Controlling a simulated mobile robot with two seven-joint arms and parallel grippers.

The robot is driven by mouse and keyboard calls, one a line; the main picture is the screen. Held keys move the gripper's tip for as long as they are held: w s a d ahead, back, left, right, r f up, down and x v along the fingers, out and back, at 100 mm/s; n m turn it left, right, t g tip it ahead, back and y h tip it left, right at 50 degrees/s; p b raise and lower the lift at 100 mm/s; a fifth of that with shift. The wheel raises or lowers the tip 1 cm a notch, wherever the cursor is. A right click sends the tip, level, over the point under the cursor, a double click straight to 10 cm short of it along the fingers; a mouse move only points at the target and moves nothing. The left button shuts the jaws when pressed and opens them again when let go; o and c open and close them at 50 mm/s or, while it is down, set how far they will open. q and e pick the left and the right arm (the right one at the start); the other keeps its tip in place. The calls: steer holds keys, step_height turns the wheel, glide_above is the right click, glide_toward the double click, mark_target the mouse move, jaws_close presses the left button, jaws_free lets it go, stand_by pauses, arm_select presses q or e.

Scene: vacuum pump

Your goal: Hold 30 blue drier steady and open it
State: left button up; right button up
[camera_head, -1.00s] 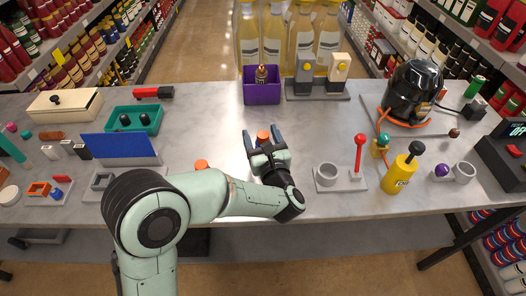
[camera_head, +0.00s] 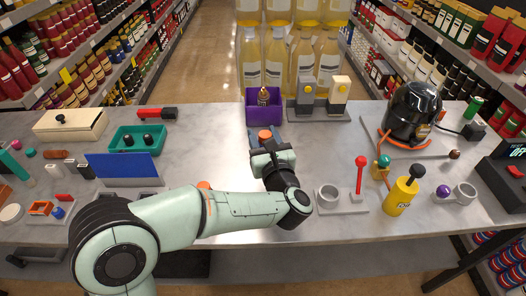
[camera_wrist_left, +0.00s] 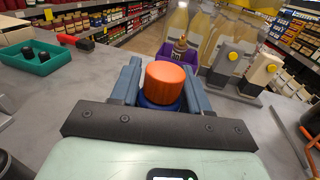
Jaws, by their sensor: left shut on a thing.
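The drier shows an orange cap (camera_head: 265,135) and a blue body that peeks out below the cap in the left wrist view (camera_wrist_left: 160,104). It stands upright at the middle of the table, and most of its body is hidden by my gripper. My left gripper (camera_head: 267,146) is shut on the drier, with one finger on each side of it just below the cap; it also shows in the left wrist view (camera_wrist_left: 165,88). The cap is on the drier. My right gripper is in neither view.
A purple bin (camera_head: 263,108) with a brass-tipped item stands just behind. A grey cup fixture with a red lever (camera_head: 361,161) and a yellow bottle (camera_head: 400,194) are to the right. A second orange cap (camera_head: 203,185) shows behind my left arm. A blue panel (camera_head: 124,168) is left.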

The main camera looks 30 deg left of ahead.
arm_select(q)
step_height(320, 180, up, 12)
steer(key=p, duration=0.1)
steer(key=shift+r, duration=0.2)
steer(key=shift+o, duration=1.4)
jaws_close()
